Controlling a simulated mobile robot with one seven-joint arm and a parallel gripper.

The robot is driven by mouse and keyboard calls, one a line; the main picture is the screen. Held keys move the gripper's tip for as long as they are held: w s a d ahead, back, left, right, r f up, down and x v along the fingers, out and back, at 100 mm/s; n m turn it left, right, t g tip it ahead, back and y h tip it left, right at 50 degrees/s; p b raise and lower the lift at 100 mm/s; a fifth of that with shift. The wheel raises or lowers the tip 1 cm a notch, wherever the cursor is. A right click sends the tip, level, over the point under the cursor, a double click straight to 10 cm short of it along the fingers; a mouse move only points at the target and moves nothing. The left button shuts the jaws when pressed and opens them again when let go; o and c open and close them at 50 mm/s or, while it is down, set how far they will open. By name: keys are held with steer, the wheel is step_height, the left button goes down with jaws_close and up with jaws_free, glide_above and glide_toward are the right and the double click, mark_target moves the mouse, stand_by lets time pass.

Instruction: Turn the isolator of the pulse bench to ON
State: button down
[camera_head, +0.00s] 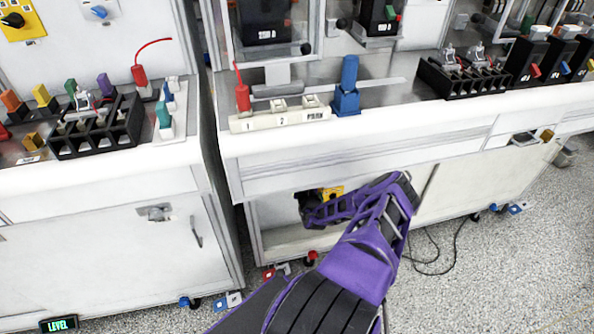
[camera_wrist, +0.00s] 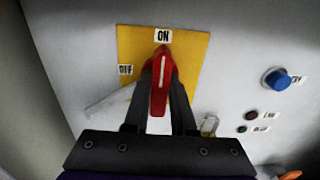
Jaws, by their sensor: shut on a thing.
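The isolator has a red handle (camera_wrist: 159,85) with a white line, on a yellow plate (camera_wrist: 192,52) in the wrist view. The handle points up at the ON label (camera_wrist: 163,36). The OFF label (camera_wrist: 125,70) is to the left of the handle. My gripper (camera_wrist: 160,78) is shut on the red handle, one dark finger on each side. In the head view my gripper (camera_head: 312,208) reaches into the opening under the middle bench (camera_head: 350,150). Part of the yellow plate (camera_head: 333,192) shows there, and the handle is hidden.
In the wrist view a blue knob (camera_wrist: 277,78) and small buttons (camera_wrist: 251,114) sit right of the plate. A padlock-like piece (camera_wrist: 209,126) hangs below it. In the head view a left bench (camera_head: 110,240) stands beside a narrow gap. A black cable (camera_head: 440,262) lies on the floor.

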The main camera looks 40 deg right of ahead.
stand_by(0.3)
steer(key=c, duration=0.7)
jaws_free()
steer(key=shift+c, duration=0.2)
steer(key=shift+s, duration=0.15)
steer(key=p+v, duration=0.3)
steer(key=v, duration=1.4)
steer(key=shift+s, duration=0.1)
